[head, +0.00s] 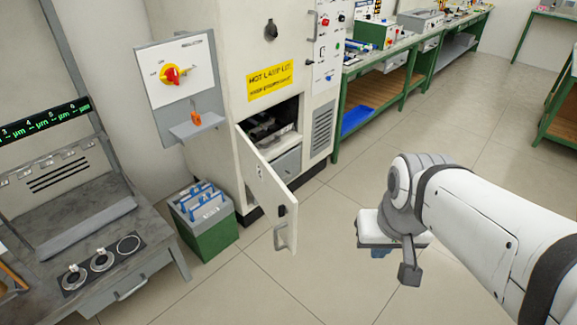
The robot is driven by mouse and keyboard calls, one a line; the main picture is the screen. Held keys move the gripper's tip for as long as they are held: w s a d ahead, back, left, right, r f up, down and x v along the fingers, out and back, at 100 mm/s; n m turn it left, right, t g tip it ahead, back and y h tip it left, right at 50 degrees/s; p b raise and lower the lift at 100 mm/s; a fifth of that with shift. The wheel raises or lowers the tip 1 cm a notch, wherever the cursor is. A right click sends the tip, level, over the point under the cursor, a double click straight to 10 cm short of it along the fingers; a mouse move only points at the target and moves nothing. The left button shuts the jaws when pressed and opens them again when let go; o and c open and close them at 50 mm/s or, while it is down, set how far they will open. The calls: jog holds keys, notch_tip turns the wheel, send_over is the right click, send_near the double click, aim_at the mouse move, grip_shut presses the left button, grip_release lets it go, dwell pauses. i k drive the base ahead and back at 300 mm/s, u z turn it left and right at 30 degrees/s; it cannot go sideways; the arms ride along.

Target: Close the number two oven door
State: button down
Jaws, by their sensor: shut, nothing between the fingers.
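The oven (240,90) is a tall cream cabinet left of centre. Its small lower door (264,185) stands open, swung out toward me from the left side of the opening. The door has a small dark mark too small to read for certain, a black latch and a pale bar handle (284,236) near its free edge. Inside the opening (272,122) are dark parts and a grey box. My gripper (409,274) is to the right of the door, apart from it, pointing down over the floor. It is shut and empty; part of it is hidden by my wrist.
A grey workbench (85,225) is at left. Green benches (375,75) run behind. Floor between door and gripper is clear.

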aim_at(269, 190)
jog(key=z, duration=0.05)
jog(key=i, duration=1)
jog(key=u, duration=0.05)
